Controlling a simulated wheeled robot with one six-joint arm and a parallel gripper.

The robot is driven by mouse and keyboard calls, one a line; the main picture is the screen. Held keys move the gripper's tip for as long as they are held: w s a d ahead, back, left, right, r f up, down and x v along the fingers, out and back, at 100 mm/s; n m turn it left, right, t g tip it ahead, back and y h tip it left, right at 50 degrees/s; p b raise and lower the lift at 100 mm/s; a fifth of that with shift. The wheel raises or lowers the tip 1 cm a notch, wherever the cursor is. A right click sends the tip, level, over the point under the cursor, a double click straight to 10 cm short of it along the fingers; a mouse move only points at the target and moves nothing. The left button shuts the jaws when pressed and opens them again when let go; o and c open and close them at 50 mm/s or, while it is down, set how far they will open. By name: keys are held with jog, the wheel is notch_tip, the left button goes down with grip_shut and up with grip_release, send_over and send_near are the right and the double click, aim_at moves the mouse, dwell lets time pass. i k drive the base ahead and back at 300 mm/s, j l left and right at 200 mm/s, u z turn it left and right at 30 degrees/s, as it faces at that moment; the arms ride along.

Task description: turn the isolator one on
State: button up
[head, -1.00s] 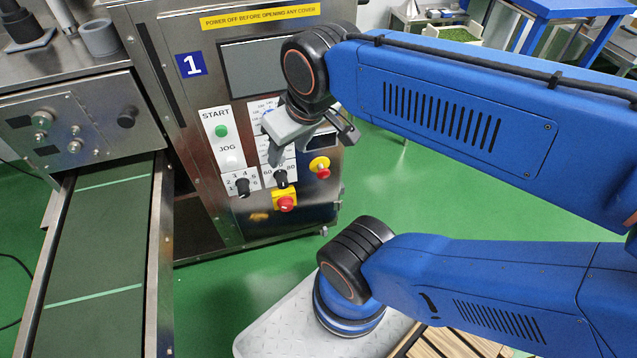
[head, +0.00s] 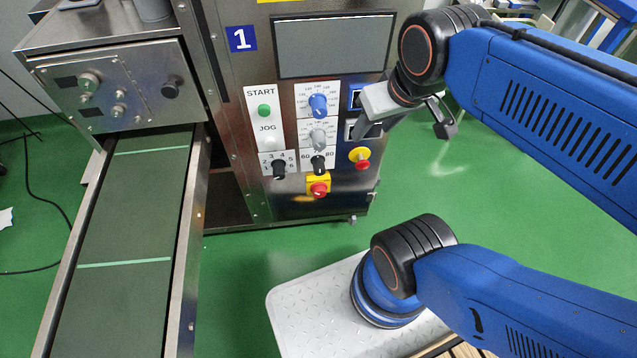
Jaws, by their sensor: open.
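Machine one, marked by a blue "1" plate (head: 241,39), carries a control panel on its front. Low on the panel is a red knob on a square yellow plate (head: 318,187), which looks like the isolator; its exact setting is too small to tell. A red button on a round yellow base (head: 360,158) sits above and right of it. My gripper (head: 406,128) is open and empty, apart from the knob, up and right of it in the picture. One finger overlaps the panel's right edge in view; the other shows against the green floor.
Beside the isolator are a black selector (head: 278,168), another black selector (head: 318,165), a blue dial (head: 318,104), a grey dial (head: 318,137) and a green start button (head: 264,110). A conveyor (head: 135,230) runs at left. Green floor (head: 255,258) is clear before the machine.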

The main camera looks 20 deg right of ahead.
aim_at(318, 190)
jog(key=k+l, duration=0.35)
jog(key=l, duration=0.15)
jog(key=k+l+u, duration=0.1)
jog(key=k+l, duration=0.2)
jog(key=l, duration=0.25)
jog(key=k+l, duration=0.35)
jog(key=l, duration=0.15)
jog(key=u, duration=0.05)
